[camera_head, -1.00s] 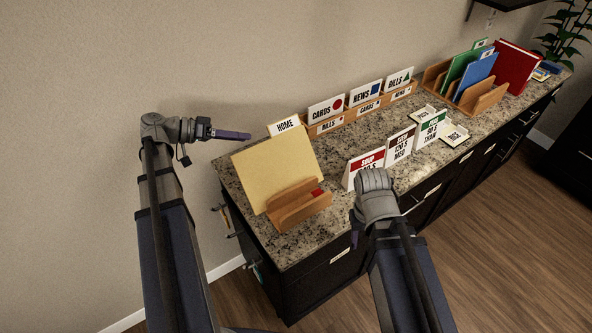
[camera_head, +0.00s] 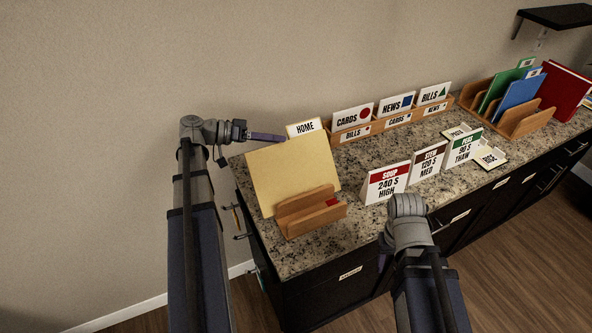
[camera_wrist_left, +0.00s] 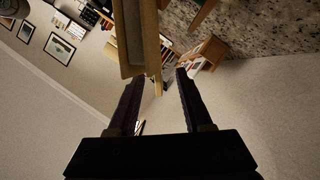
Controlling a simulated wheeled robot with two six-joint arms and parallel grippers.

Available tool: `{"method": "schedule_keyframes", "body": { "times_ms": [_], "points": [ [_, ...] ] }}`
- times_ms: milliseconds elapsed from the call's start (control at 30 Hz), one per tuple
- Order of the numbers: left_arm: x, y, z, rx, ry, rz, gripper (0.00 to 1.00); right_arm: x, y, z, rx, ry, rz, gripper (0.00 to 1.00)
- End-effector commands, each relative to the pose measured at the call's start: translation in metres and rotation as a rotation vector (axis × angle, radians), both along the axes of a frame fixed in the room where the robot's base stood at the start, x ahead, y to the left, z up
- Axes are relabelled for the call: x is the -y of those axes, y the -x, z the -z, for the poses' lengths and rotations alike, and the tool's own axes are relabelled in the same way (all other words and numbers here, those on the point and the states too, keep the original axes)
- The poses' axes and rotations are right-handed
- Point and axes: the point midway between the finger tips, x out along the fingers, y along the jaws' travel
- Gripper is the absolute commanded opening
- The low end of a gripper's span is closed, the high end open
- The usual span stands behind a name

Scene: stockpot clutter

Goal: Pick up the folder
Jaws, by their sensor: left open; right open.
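The manila folder (camera_head: 292,172) stands tilted in a small wooden holder (camera_head: 308,212) at the counter's near left end. A card reading HOME (camera_head: 304,128) shows behind its upper edge. My left gripper (camera_head: 266,137) is open, beside the folder's upper left edge in the head view. In the left wrist view a tan edge, likely the folder's (camera_wrist_left: 152,40), lies ahead, between the open left fingers (camera_wrist_left: 158,76). Whether they touch it, I cannot tell. My right gripper (camera_head: 385,252) is by the counter's front edge, away from the folder; its fingers are mostly hidden.
Soup, stew and peas cards (camera_head: 387,182) stand along the counter front (camera_head: 375,150). A wooden rack (camera_head: 375,128) with cards, news and bills signs stands behind. Green, blue and red folders (camera_head: 518,98) stand at the right. Wall lies behind the left arm.

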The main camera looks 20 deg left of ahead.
Motion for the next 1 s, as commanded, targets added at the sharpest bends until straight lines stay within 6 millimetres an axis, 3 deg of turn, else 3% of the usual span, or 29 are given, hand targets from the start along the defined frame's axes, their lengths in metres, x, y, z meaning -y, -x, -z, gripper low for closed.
{"method": "schedule_keyframes", "body": {
  "times_ms": [333,633,1000],
  "points": [
    [0.039,-0.015,0.017,-0.001,0.0,0.003,0.5,0.0,0.0,0.016,0.0,0.0,0.0,0.5],
    [0.044,-0.019,0.016,-0.001,0.001,0.0,0.49,0.0,0.0,0.016,0.0,0.0,0.0,0.5],
    [0.044,-0.019,0.017,-0.001,0.001,0.0,0.07,0.0,0.0,0.016,0.0,0.0,0.0,0.5]
  ]
}}
